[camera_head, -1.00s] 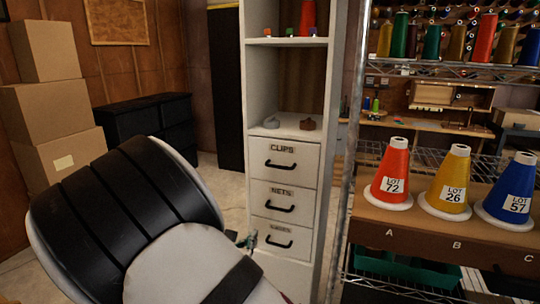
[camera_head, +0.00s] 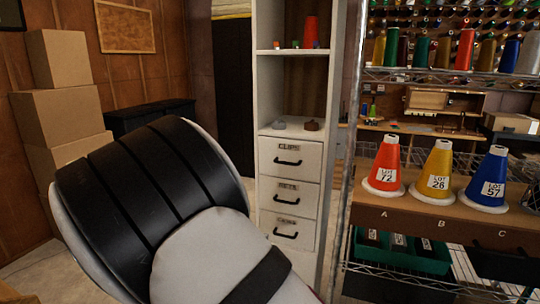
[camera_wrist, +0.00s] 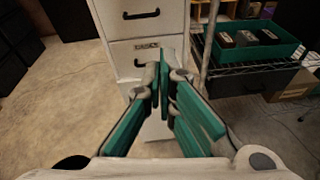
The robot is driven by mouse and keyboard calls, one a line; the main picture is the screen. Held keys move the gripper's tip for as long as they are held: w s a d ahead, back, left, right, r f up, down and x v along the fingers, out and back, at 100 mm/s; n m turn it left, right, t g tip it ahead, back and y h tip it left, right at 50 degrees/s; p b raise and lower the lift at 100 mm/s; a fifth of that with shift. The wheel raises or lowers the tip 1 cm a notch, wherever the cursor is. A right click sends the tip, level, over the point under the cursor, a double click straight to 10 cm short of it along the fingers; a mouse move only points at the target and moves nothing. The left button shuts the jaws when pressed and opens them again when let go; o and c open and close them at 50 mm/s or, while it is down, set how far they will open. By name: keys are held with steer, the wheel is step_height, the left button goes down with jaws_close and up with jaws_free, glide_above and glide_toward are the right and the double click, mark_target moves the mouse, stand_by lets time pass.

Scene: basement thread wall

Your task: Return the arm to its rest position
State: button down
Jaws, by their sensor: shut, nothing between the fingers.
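My gripper (camera_wrist: 163,88) shows in the wrist view with its green-padded fingers brought together at the tips and nothing between them. It points toward the lower front of the white drawer cabinet (camera_wrist: 142,24), apart from it as far as I can tell. In the head view my white and black arm (camera_head: 150,200) fills the lower left, and my gripper is hidden there. The cabinet (camera_head: 291,185) stands beyond my arm, with its drawers labelled CLIPS, NETS and a third label too blurred to read, all shut.
A wire rack (camera_head: 440,75) on the right holds a shelf with red (camera_head: 386,165), yellow (camera_head: 437,172) and blue (camera_head: 488,178) thread cones over A, B and C. A green bin (camera_head: 400,250) sits below. Cardboard boxes (camera_head: 62,110) are stacked left. Open floor (camera_wrist: 60,100) lies left of the cabinet.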

steer(key=s+d+r+m+g+h+p, duration=0.1)
steer(key=s+d+r+m+g+h, duration=0.1)
steer(key=s+d+r+m+g, duration=0.5)
steer(key=s+d+r+m+h+p, duration=0.1)
steer(key=d+r+m, duration=0.35)
steer(key=d, duration=0.65)
steer(key=s+d+r+m+g+y+p, duration=0.1)
steer(key=s+d+r+m+g, duration=0.1)
steer(key=s+d+m, duration=0.3)
steer(key=s+d+r+m+g+y, duration=0.1)
steer(key=s+d+r+m+g, duration=0.15)
steer(key=s, duration=0.45)
steer(key=s+a+r+m+t+y+p, duration=0.1)
steer(key=s+r+m+y, duration=0.2)
steer(key=s, duration=0.6)
steer(key=s+a+r+m+t+y+p, duration=0.1)
steer(key=s+a+r+m+y, duration=0.1)
steer(key=s+m, duration=0.6)
steer(key=shift+s+a+r+y, duration=0.2)
steer(key=shift+s+r+y, duration=0.45)
steer(key=shift+y, duration=0.45)
